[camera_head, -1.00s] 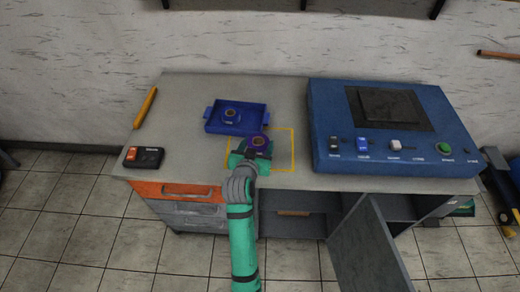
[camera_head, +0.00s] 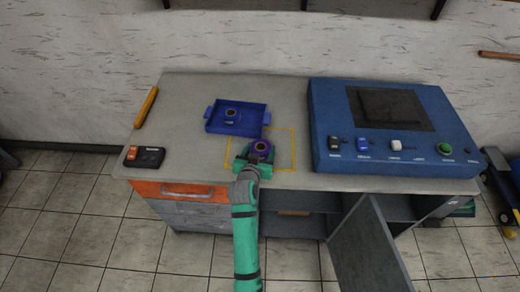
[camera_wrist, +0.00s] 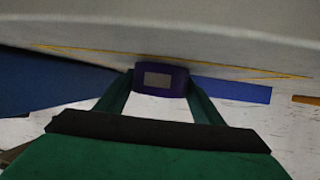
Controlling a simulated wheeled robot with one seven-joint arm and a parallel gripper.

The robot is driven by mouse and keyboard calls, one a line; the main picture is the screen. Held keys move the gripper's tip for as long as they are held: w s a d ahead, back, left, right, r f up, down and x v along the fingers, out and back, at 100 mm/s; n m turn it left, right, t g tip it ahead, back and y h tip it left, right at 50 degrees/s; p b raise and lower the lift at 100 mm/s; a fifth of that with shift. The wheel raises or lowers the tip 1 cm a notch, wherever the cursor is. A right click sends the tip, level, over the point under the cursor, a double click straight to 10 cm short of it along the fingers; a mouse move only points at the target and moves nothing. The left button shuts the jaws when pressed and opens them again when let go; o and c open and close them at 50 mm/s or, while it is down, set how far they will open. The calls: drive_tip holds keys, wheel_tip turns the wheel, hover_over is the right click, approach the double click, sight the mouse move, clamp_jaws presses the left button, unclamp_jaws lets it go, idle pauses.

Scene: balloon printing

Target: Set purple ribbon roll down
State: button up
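The purple ribbon roll (camera_head: 262,149) is upright, with a brown core on top, and shows over the yellow outlined square (camera_head: 293,150) on the table. In the wrist view the roll (camera_wrist: 161,79) has a pale label and sits between the two green fingers. My gripper (camera_head: 259,154) is shut on it, a finger against each side (camera_wrist: 161,88). Whether the roll's underside touches the table cannot be told.
A blue tray (camera_head: 258,130) holding another roll (camera_head: 231,113) stands just behind the square. A blue machine (camera_head: 322,120) with buttons fills the right. A black switch box (camera_head: 152,158) and a yellow stick (camera_head: 145,107) lie left. Grey tabletop (camera_head: 190,150) between is clear.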

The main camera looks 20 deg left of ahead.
drive_tip(key=o, duration=0.4)
drive_tip(key=v, duration=1.2)
drive_tip(key=shift+s+r, duration=0.1)
